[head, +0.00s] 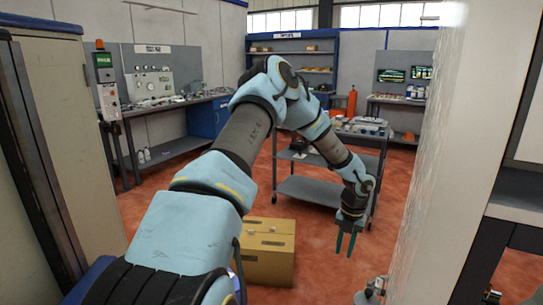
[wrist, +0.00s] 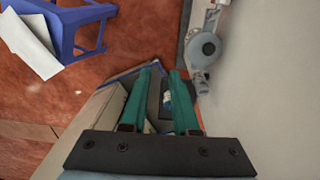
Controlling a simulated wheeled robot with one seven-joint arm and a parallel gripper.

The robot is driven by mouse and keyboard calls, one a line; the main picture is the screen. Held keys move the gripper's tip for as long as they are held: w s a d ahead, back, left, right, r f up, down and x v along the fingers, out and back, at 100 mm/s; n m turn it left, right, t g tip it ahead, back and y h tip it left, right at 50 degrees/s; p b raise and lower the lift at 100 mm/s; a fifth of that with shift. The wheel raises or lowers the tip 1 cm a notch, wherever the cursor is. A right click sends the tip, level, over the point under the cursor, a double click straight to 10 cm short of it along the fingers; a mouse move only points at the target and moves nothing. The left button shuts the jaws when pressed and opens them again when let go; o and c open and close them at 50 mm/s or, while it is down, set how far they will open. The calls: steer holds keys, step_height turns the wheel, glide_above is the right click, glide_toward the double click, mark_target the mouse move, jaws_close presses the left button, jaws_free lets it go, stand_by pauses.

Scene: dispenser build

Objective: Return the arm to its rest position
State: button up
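My arm reaches forward from the bottom of the head view, bends at a raised elbow and slopes down to the right. My gripper (head: 345,249) hangs at its end with teal fingers pointing down, in the air in front of the grey cart (head: 310,191). In the wrist view my gripper (wrist: 162,76) has its two fingers apart. A small blue and white item shows in the gap between them, and it looks to be beyond the fingers rather than held.
A cardboard box (head: 268,252) stands on the red floor below my forearm. A pale wall panel (head: 445,150) rises close on the right and a beige cabinet (head: 68,130) on the left. The wrist view shows a blue stool (wrist: 66,22).

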steer(key=s+a+r+m, duration=0.5)
steer(key=a+r+m, duration=0.1)
steer(key=a+m, duration=0.3)
steer(key=s+a+r+m+t+b, duration=0.1)
steer(key=s+a+r+m, duration=0.3)
steer(key=a+m, duration=0.6)
steer(key=s+a+r+m, duration=0.5)
steer(key=a+r+m, duration=0.3)
steer(key=a+m, duration=0.2)
steer(key=shift+s+m+t+h+b, duration=0.3)
steer(key=shift+m+t+h, duration=0.1)
steer(key=shift+m, duration=0.6)
steer(key=shift+d, duration=0.1)
